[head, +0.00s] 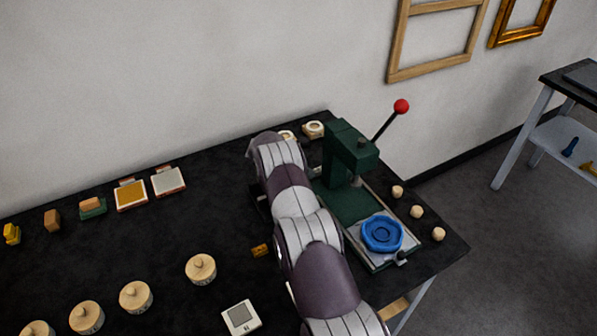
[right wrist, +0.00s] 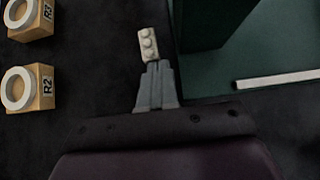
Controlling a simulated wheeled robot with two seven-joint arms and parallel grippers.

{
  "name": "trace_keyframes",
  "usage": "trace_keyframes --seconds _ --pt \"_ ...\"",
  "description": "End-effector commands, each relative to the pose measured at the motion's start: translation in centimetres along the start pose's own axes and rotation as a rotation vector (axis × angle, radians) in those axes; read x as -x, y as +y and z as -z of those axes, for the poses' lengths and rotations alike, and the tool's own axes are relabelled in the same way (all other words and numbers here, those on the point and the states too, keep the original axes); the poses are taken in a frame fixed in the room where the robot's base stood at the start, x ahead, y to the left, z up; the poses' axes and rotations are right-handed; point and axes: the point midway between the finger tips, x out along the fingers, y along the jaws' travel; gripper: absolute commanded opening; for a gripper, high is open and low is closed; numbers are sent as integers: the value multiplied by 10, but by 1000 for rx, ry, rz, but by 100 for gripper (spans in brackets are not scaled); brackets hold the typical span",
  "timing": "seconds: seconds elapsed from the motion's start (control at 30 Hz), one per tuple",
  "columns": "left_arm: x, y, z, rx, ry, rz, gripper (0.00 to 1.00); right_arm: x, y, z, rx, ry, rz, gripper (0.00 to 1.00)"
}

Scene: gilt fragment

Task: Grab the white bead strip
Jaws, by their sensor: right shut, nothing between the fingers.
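In the right wrist view, the white bead strip (right wrist: 149,44) is a short pale piece with a row of rounded beads. It lies just beyond the tips of my right gripper (right wrist: 158,68). The grey fingers are together and empty, and the strip's near end appears right at the fingertips. I cannot tell if they touch. In the head view, my right arm covers the area beside the green press (head: 352,157), hiding the strip and the fingertips. My left gripper is not in view.
The green press also fills the right of the right wrist view (right wrist: 215,20). Two ringed wooden blocks, R2 (right wrist: 30,89) and R3 (right wrist: 30,18), stand left. A blue mould (head: 382,234) sits on the press's front plate. Several round wooden pieces (head: 201,269) line the black table (head: 180,235).

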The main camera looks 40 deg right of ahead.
Motion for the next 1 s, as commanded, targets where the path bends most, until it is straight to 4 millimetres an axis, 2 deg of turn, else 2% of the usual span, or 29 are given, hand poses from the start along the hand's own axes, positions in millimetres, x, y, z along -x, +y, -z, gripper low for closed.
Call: trace_keyframes --seconds 0.3,0.5,0.57,0.7,1.0 --pt "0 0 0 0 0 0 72 -2 0 -1 0 0 1 0" --pt "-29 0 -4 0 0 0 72 -24 0 -13 -5 0 1 0" --pt "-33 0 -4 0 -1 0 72 -28 0 -19 -4 1 2 0" --pt "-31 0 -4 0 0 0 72 -27 -1 -25 0 1 2 0" --pt "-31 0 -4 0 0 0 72 -27 -1 -24 1 1 3 0"
